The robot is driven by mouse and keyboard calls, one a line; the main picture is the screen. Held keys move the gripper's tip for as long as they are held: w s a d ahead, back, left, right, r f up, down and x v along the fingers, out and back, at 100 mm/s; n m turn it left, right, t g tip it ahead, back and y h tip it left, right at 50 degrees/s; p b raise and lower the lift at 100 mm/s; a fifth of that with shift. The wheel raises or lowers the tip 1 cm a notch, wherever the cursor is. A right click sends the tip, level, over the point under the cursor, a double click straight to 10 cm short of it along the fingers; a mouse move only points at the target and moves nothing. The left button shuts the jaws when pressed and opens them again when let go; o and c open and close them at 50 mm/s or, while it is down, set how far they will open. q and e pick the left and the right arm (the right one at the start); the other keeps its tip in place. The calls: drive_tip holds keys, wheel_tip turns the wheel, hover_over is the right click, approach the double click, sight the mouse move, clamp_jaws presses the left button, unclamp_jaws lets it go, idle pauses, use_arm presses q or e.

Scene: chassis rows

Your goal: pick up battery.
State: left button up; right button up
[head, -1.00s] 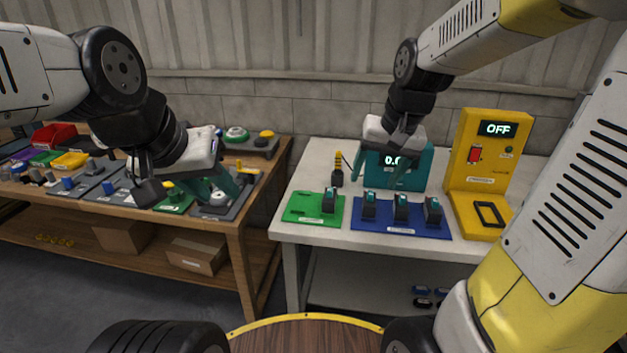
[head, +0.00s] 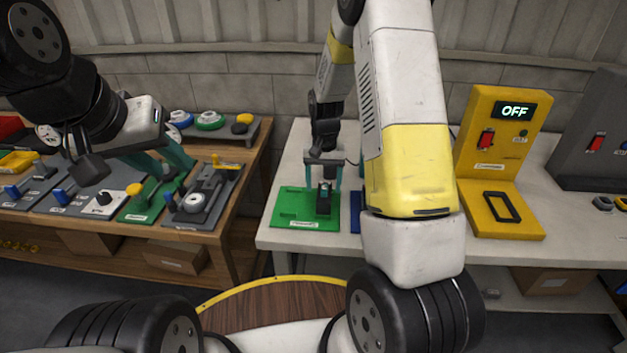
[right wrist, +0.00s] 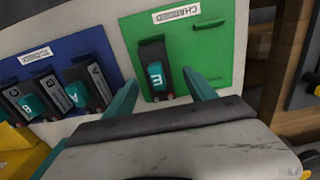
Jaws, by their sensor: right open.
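A dark battery with a teal face (head: 325,196) stands in the green tray (head: 288,215) labelled CHARGED. In the right wrist view the battery (right wrist: 155,68) shows one upside-down or sideways character. My right gripper (head: 323,190) is open above the green tray, its teal fingers either side of the battery. In the right wrist view the fingertips (right wrist: 162,90) are apart, and I see no contact with the battery. The blue tray (right wrist: 100,50) holds three lettered batteries. My left gripper (head: 168,165) is open and empty over the wooden bench.
A yellow charger-like station (head: 497,160) with an OFF display and an empty rectangular frame stands right of my right arm. A grey station (head: 595,130) is farther right. The wooden bench (head: 225,240) at left carries several switch panels. My right arm hides most of the blue tray in the head view.

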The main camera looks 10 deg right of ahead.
sight(324, 194)
wheel_tip(324, 194, down, 4)
drive_tip(key=shift+d+f, duration=0.15)
clamp_jaws()
idle(0.3)
